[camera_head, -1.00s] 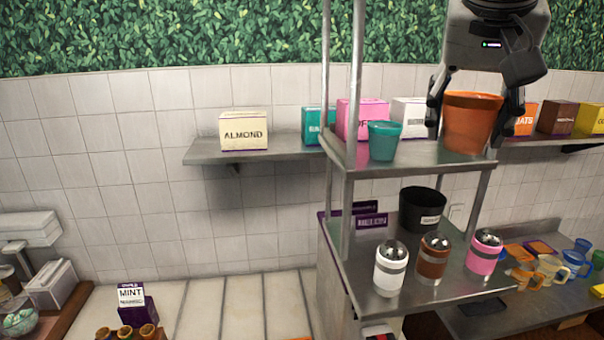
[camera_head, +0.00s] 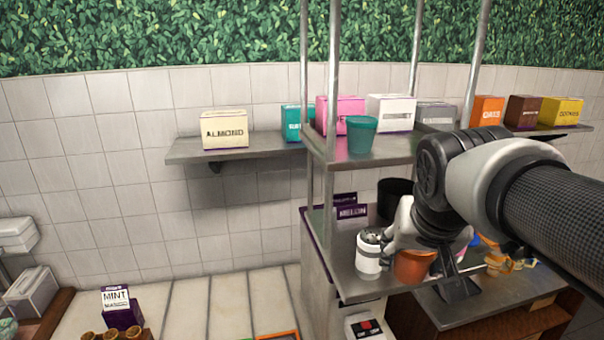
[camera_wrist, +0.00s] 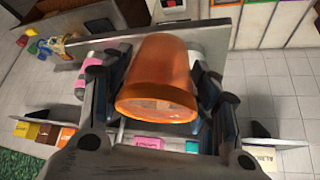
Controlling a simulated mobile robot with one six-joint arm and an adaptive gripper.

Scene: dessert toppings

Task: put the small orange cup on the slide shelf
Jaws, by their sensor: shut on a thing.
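My gripper (camera_head: 420,262) is shut on an orange cup (camera_head: 411,267), seen low in front of my arm in the head view. In the wrist view the cup (camera_wrist: 160,75) sits between the two fingers, its rim towards the camera. The metal stand has an upper shelf (camera_head: 385,152) and a lower shelf (camera_head: 345,280). In the head view the cup overlaps the lower shelf's front edge, right of a white shaker (camera_head: 369,262). I cannot tell whether it touches the shelf. My arm hides part of the stand's right side.
A teal cup (camera_head: 362,135) stands on the upper shelf. A black container (camera_head: 395,195) stands at the back of the lower shelf. A pink shaker is mostly hidden behind my arm. Metal posts rise from the stand. Topping boxes (camera_head: 225,130) line the wall shelf.

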